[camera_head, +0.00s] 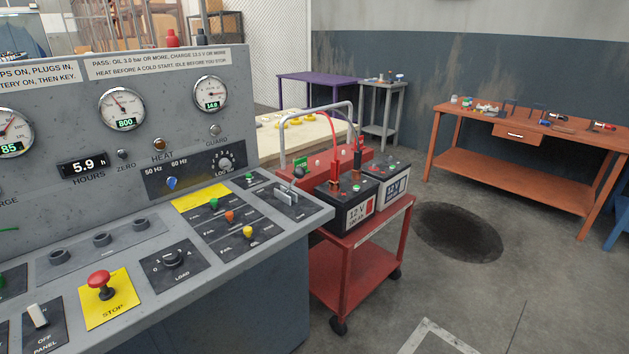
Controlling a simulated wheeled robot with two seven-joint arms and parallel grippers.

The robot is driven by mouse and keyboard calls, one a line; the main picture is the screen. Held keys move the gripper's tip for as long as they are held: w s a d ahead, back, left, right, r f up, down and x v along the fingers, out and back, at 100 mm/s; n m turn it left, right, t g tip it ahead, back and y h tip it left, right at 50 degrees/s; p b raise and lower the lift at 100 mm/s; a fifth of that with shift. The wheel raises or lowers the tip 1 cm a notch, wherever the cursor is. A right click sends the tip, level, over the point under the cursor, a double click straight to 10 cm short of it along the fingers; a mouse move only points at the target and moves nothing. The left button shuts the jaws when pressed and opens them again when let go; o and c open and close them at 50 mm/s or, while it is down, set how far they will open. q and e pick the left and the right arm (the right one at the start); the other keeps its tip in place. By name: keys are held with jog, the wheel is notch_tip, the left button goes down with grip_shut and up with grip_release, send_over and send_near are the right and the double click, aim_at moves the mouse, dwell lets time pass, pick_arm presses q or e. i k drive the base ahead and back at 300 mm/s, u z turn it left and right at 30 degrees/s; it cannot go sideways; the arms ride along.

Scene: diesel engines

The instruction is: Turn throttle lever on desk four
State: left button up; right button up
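The grey control desk (52,222) fills the left of the head view, with gauges, knobs and switches. At its right end, a dark plate (274,203) carries a small pale lever-like part (287,196). I cannot read a throttle label or a desk number, so I cannot tell for sure which part is the throttle lever. A load switch (173,259) and a red stop button (99,281) sit nearer the front. Neither of my grippers is in view.
A red cart (346,282) with two batteries (347,204) (389,184) stands close to the desk's right end. Farther right are an orange workbench (510,163) and a dark floor stain (458,232). Floor right of the cart is mostly clear.

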aim_at(300, 172)
jog(key=z, duration=0.4)
jog(key=i, duration=0.65)
jog(key=u, duration=2)
